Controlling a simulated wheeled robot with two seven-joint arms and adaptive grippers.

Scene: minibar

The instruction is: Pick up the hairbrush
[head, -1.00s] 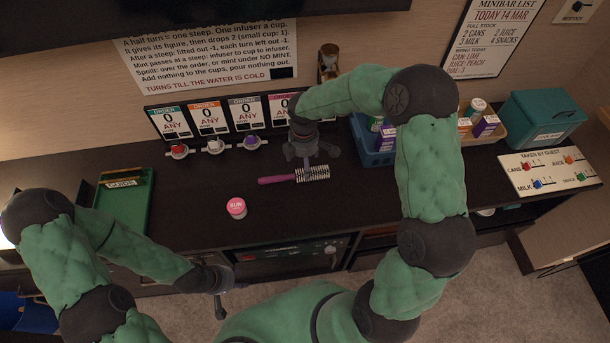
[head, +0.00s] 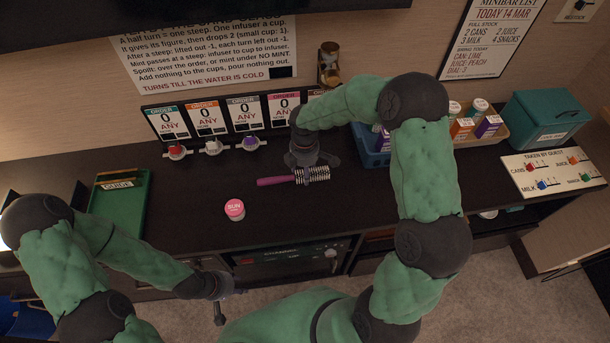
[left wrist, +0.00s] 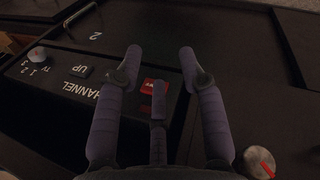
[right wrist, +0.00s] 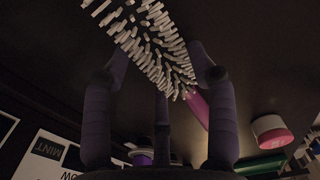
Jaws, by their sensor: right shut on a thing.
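The hairbrush (head: 294,178) has a magenta handle pointing left and a pale bristled head at the right, on or just above the dark counter; I cannot tell which. My right gripper (head: 314,160) is over the bristled end. In the right wrist view the bristles of the hairbrush (right wrist: 155,42) lie between the fingertips of my right gripper (right wrist: 160,60), which is shut on it. My left gripper (head: 226,297) is low in front of the counter. In the left wrist view my left gripper (left wrist: 160,55) has its fingers apart with nothing held.
A pink-lidded jar (head: 235,210) stands left of and nearer than the brush. A green tray (head: 122,205) is at the left. Order cards (head: 207,118) line the back, beside an hourglass (head: 329,63). A blue bin (head: 370,155) stands right of my right gripper.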

